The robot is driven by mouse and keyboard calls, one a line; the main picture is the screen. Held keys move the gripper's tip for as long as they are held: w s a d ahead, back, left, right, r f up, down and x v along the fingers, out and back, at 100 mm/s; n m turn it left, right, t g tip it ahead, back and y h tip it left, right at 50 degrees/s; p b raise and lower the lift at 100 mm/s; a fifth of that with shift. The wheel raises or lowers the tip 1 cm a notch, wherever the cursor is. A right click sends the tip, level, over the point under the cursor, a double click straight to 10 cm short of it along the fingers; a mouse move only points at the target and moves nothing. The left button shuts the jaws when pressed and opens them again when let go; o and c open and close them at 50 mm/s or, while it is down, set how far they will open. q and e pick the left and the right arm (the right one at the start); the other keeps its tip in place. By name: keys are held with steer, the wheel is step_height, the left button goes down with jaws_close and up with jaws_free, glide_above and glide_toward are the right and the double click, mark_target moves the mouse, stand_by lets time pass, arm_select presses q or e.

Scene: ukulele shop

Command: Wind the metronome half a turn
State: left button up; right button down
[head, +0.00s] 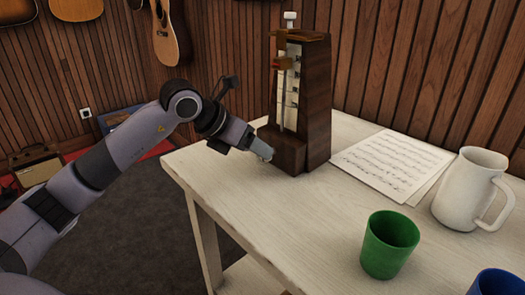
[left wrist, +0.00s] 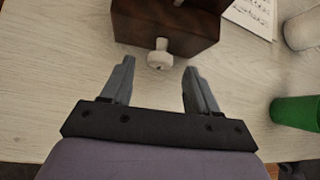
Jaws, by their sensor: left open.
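The metronome (head: 316,105) is a dark brown wooden case standing upright on the pale table, with a scale and a pendulum rod on its front. In the left wrist view its dark base (left wrist: 168,24) is at the top, with a pale round winding knob (left wrist: 160,55) sticking out toward me. My left gripper (head: 264,152) is by the metronome's lower left side in the head view. In the left wrist view the left gripper (left wrist: 158,65) is open, its fingers apart to either side of the knob and not touching it. The knob is hidden in the head view. My right gripper is not in view.
The pale wooden table (head: 245,200) also holds sheet music (head: 393,163), a white mug (head: 468,185), a green cup (head: 389,245) and a blue cup (head: 497,283), all right of the metronome. The tabletop's front left part is clear. A wood-panelled wall stands behind.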

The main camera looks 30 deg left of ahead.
arm_select(q)
steer(key=shift+x, duration=1.65)
steer(key=c, duration=1)
steer(key=shift+d+m+y, duration=0.1)
steer(key=shift+m+y, duration=0.2)
steer(key=shift+y, duration=0.3)
steer(key=o, duration=1)
steer(key=v, duration=0.7)
steer(key=shift+s, duration=0.2)
